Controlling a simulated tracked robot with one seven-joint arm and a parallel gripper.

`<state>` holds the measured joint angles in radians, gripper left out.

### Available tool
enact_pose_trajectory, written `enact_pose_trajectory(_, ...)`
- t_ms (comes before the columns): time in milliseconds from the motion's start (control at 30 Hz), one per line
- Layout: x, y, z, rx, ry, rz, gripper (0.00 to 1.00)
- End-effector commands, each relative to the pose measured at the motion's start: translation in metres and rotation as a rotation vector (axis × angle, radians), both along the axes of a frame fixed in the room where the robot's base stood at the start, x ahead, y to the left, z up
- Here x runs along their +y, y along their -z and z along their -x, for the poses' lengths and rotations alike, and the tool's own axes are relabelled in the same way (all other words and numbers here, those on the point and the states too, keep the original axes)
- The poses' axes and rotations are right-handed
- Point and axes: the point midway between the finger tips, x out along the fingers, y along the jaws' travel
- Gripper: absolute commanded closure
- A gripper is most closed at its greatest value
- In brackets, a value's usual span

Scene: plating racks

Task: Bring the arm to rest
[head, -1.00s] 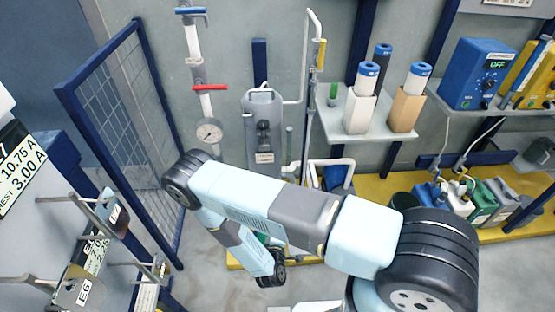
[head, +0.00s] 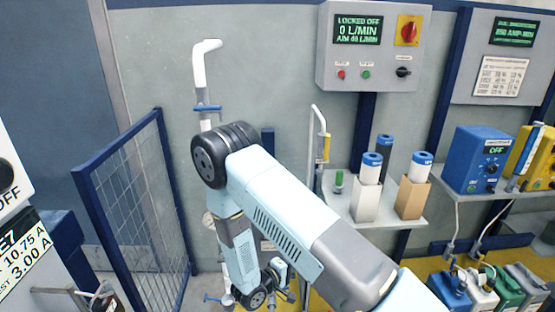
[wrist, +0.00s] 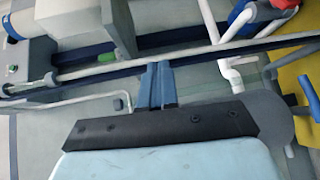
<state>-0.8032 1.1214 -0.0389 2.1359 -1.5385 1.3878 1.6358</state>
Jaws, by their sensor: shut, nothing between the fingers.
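My arm (head: 290,215) is pale blue and grey and crosses the middle of the head view. It rises from the lower right to a black elbow joint, then bends down to the wrist. My gripper (wrist: 159,70) shows in the wrist view as two blue fingers closed together in front of a dark bar, with nothing between them. In the head view the hand is small and low, near the bottom edge, and its fingertips are hard to make out.
A blue mesh gate (head: 140,210) stands to the left. A shelf (head: 345,208) with filter cartridges is behind the arm on the right. A grey control panel (head: 374,45) reads "LOCKED OFF". A blue power unit (head: 474,160) and several jugs stand at right. A white pipe (head: 200,65) runs up the wall.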

Motion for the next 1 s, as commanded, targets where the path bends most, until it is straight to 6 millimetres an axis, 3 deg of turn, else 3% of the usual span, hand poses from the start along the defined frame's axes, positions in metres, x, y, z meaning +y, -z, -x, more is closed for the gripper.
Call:
enact_pose_trajectory(100,-0.015,-0.038,-0.007,0.012,0.100,-0.024,1.00)
enact_pose_trajectory(467,-0.063,-0.134,-0.004,0.090,0.366,-0.129,1.00)
enact_pose_trajectory(1000,-0.126,-0.252,0.038,0.222,0.642,-0.418,1.00)
